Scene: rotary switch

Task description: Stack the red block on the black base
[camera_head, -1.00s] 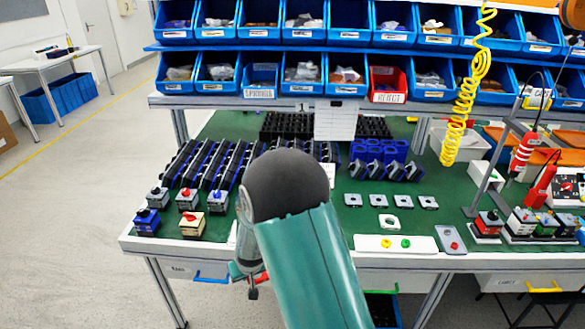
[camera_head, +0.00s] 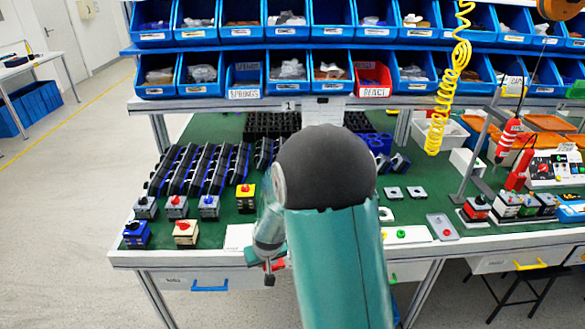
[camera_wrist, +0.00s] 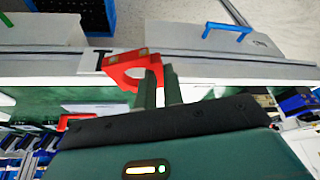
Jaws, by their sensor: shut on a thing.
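My gripper (camera_head: 270,275) hangs at the front edge of the workbench, left of my green arm link in the head view. It is shut on a red block (camera_head: 275,265), which shows only as a small patch there. In the wrist view the red block (camera_wrist: 128,70) has a rounded notch and lies at my gripper's fingers (camera_wrist: 160,88), in front of a pale bench edge. I cannot single out the black base with certainty. A red-topped switch with a dark lower part (camera_head: 475,208) stands at the right of the bench. My arm hides part of the bench middle.
Small switch boxes (camera_head: 183,230) stand at the front left of the green bench top (camera_head: 225,228). A white plate with a green button (camera_head: 405,234) and a grey plate (camera_head: 442,226) lie right of my arm. A yellow coiled hose (camera_head: 450,85) hangs above. Drawers sit below the edge.

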